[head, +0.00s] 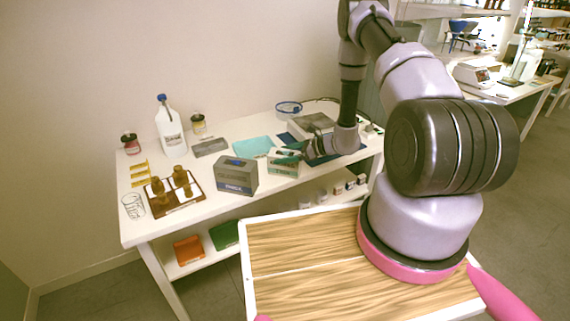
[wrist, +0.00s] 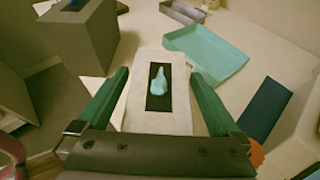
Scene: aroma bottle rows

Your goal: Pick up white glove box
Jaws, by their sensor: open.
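The white glove box (head: 284,168) stands on the white table near its front edge, with teal marking on its side in the head view. In the wrist view the white glove box (wrist: 178,117) shows its top, with a dark slot and a pale blue glove poking out. My gripper (wrist: 160,76) is open, with one green finger on each side of the box. I cannot tell whether the fingers touch it. In the head view my gripper (head: 290,153) is at the top of the box and hides part of it.
A dark grey box (head: 237,177) stands close on the left, also in the wrist view (wrist: 78,42). A teal tray (head: 254,147) lies behind. A wooden rack (head: 172,193) and a white bottle (head: 171,132) are farther left. A dark blue mat (wrist: 263,108) lies on the right.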

